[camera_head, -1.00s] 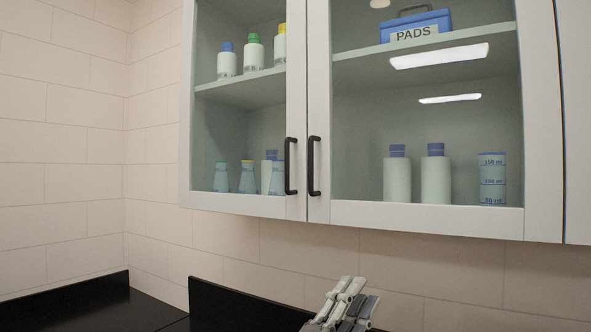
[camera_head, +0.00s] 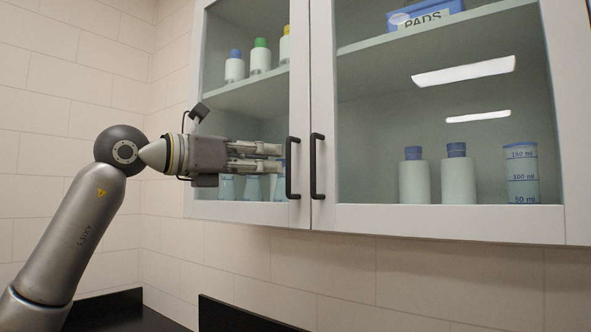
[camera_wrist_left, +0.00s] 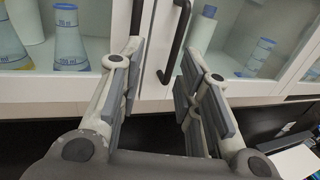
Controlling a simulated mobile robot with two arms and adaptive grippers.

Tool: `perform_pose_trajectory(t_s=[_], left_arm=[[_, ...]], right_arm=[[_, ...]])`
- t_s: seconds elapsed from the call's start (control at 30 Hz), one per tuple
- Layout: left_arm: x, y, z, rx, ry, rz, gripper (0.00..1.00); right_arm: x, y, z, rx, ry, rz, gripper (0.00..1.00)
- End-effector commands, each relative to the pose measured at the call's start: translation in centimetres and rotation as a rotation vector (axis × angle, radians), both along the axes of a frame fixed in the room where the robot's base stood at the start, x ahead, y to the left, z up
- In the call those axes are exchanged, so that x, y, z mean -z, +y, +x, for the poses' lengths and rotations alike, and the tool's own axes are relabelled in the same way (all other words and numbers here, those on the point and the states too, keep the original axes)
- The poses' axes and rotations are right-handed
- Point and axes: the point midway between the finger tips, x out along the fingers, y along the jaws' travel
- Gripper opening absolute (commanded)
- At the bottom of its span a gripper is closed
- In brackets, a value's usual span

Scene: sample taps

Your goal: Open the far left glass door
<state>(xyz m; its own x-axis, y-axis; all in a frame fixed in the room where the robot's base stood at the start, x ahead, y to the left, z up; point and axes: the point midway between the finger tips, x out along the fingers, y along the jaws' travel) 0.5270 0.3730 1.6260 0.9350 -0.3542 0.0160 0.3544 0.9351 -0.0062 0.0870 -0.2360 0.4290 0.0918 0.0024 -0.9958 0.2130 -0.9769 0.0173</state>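The far left glass door (camera_head: 249,210) is shut, with its black vertical handle (camera_head: 292,168) at its right edge. My left gripper (camera_head: 281,157) is raised in front of this door, its fingers pointing right toward the handle. The fingers are apart and empty. In the left wrist view the gripper (camera_wrist_left: 160,78) is open, with the left door's handle (camera_wrist_left: 137,16) at the left finger, partly hidden. The neighbouring door's handle (camera_wrist_left: 178,42) shows between the fingers. Contact with either handle cannot be told. My right gripper is not seen.
The neighbouring glass door (camera_head: 440,219) is shut, its handle (camera_head: 317,166) close beside the left one. Bottles, flasks and a blue pads box (camera_head: 425,13) stand behind the glass. A dark counter edge (camera_head: 245,315) lies below; the tiled wall between is clear.

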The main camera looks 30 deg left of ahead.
Motion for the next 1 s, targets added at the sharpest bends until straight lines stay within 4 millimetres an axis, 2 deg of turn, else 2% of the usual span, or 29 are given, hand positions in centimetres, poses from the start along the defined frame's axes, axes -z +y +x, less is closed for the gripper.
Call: perform_pose_trajectory(t_s=[0.03, 0.1, 0.2, 0.37, 0.7, 0.83, 1.0], left_arm=[[-0.3, 1.4, -0.8, -0.037, 0.001, 0.003, 0.32], [-0.5, 2.7, -1.3, -0.071, 0.009, 0.006, 0.32], [-0.6, 3.3, -1.2, -0.090, 0.017, 0.008, 0.32], [-0.8, 2.7, 0.8, -0.090, 0.019, 0.010, 0.32], [-0.9, 1.0, 6.8, -0.089, 0.017, 0.009, 0.32], [-0.8, 0.6, 8.1, -0.088, 0.015, 0.009, 0.32], [-0.6, 0.4, 8.8, -0.089, 0.016, 0.009, 0.32]], right_arm=[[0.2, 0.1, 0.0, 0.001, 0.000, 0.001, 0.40], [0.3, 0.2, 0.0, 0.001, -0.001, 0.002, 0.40], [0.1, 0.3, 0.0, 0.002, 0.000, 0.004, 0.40], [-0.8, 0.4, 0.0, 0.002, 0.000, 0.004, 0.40], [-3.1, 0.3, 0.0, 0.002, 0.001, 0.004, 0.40], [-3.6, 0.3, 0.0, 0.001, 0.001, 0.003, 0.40], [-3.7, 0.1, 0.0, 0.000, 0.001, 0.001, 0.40]])
